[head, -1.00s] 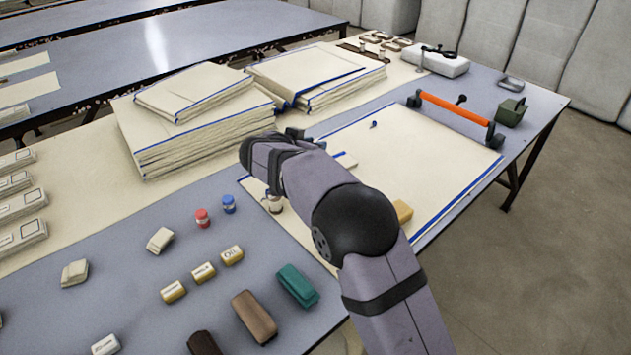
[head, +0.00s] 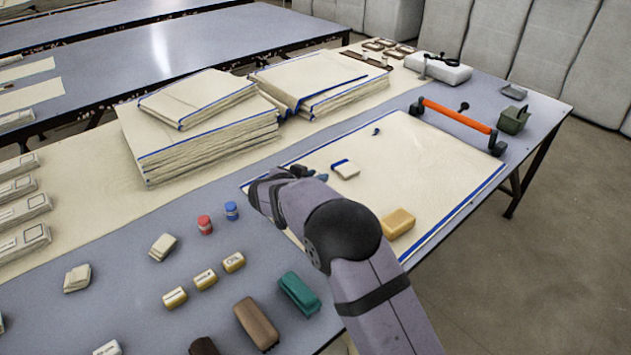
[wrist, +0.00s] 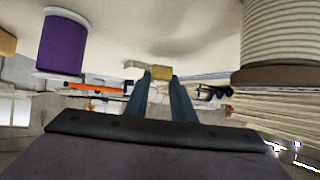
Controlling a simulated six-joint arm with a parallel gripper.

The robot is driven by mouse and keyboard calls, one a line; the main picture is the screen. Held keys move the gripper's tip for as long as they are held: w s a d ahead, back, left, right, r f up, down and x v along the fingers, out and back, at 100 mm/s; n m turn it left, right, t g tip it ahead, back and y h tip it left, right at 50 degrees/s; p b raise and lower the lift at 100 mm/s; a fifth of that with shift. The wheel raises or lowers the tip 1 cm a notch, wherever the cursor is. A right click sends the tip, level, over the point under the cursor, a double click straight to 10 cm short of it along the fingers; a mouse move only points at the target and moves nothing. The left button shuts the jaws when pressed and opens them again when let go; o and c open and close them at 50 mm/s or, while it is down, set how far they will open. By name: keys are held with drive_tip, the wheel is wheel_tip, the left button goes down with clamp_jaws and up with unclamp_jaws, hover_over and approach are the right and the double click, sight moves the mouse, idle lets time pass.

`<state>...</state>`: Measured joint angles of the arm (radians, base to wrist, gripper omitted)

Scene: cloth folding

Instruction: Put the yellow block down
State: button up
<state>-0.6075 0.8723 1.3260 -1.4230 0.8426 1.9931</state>
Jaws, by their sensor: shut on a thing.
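My gripper (wrist: 160,80) has its two dark blue fingers close together around a small yellow block (wrist: 161,72), which shows between and just beyond the fingertips in the wrist view. Pale cloth lies close by it; I cannot tell whether the block touches it. In the head view my wrist is low over the left edge of the blue-bordered cloth (head: 440,155). There my arm hides the held block, and only a bit of the finger end (head: 320,177) shows.
A white block with a blue band (head: 345,169) and a larger tan-orange block (head: 397,223) lie on the cloth. An orange-handled bar (head: 457,115) lies at its far side. A purple spool (wrist: 62,42) and a pale ribbed spool (wrist: 285,35) flank my gripper in the wrist view.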

drive_tip(key=shift+f, duration=0.85)
drive_tip(key=shift+f+b, duration=0.15)
drive_tip(key=shift+b, duration=0.2)
drive_tip(key=o, duration=1)
drive_tip(key=shift+p, duration=0.3)
drive_tip(key=shift+r, duration=0.3)
drive_tip(key=b+v, duration=0.2)
drive_tip(key=v, duration=1)
drive_tip(key=shift+a+f, duration=0.1)
